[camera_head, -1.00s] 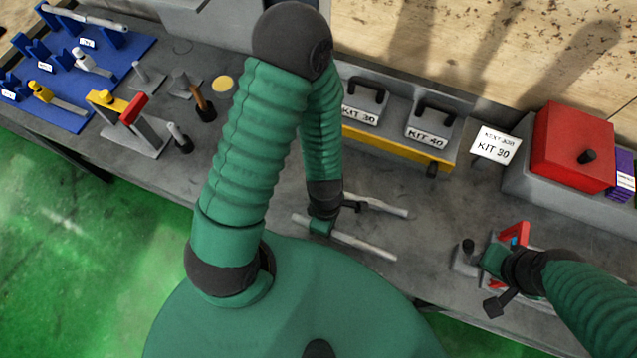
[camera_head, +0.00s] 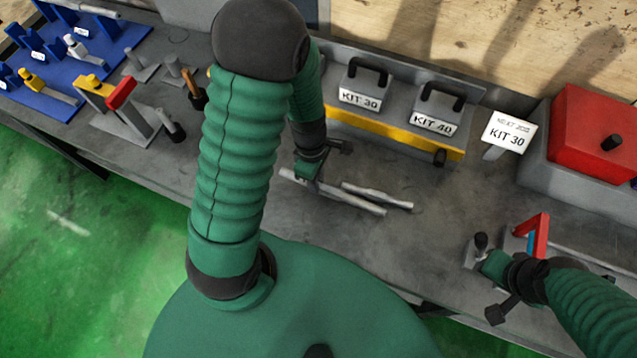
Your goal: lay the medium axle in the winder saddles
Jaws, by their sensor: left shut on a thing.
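My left gripper (camera_head: 305,172) is shut on a long grey metal rod (camera_head: 345,197), near the rod's left end. The rod slants down to the right over the bench. A second grey rod (camera_head: 385,197) lies beside it to the right; whether the two touch, I cannot tell. No label tells which one is the medium axle. My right gripper (camera_head: 492,262) is at the lower right beside a grey fixture with a red and blue bracket (camera_head: 532,238); its jaws are too small to read. I cannot clearly identify the winder saddles.
A blue board (camera_head: 95,62) with upright holders is at the upper left. A grey stand with a red block (camera_head: 121,93) is near it. KIT 30 (camera_head: 362,88) and KIT 40 (camera_head: 440,110) blocks stand at the back. A red box (camera_head: 590,130) is right. Bench is clear mid-right.

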